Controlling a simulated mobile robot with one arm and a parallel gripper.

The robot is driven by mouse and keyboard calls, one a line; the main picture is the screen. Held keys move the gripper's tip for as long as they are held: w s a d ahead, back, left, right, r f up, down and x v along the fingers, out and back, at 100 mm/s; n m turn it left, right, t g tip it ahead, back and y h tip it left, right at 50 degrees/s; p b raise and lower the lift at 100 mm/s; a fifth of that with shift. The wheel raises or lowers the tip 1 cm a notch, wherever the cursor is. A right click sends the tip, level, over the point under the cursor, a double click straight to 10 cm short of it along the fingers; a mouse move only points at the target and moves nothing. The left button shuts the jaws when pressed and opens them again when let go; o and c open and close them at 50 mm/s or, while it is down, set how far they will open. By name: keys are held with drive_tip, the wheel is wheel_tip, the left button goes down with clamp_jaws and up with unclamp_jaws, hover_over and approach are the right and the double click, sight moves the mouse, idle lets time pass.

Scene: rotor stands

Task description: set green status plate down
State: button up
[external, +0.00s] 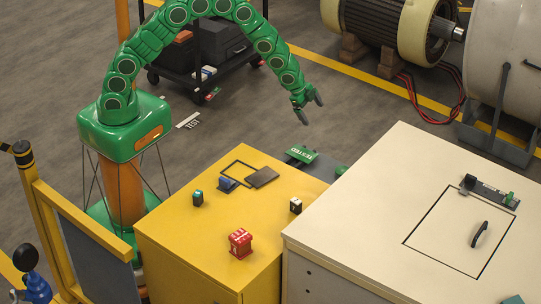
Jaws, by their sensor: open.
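My gripper (309,98) is open and empty, up in the air above and apart from the plate. A black rectangular outline (225,174) is marked on the yellow top. A dark flat plate (263,177) lies beside it, and a small blue object (228,184) sits at its lower edge.
The yellow cabinet (180,235) also bears a teal block (198,198), a red block (240,242) and a black-and-white block (296,206). A cream cabinet (370,190) with a black handle (479,234) stands at right. A black cart (205,75) stands behind my arm.

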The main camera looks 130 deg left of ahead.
drive_tip(key=w+d+r+g+h, duration=0.25)
drive_tip(key=d+r, duration=0.25)
drive_tip(key=d, duration=0.7)
approach(302, 153)
drive_tip(key=shift+t+h, duration=0.25)
drive_tip(key=shift+h, duration=0.2)
drive_tip(key=shift+w+a+f, duration=0.1)
drive_tip(key=shift+w+f, duration=0.1)
drive_tip(key=shift+f, duration=1.65)
drive_tip(key=shift+w+a+f, duration=0.1)
drive_tip(key=shift+w+f, duration=0.1)
drive_tip(key=shift+f, duration=1.6)
drive_tip(key=shift+c, duration=0.3)
drive_tip(key=c, duration=1.1)
drive_tip(key=shift+r, duration=0.1)
drive_tip(key=shift+r, duration=0.1)
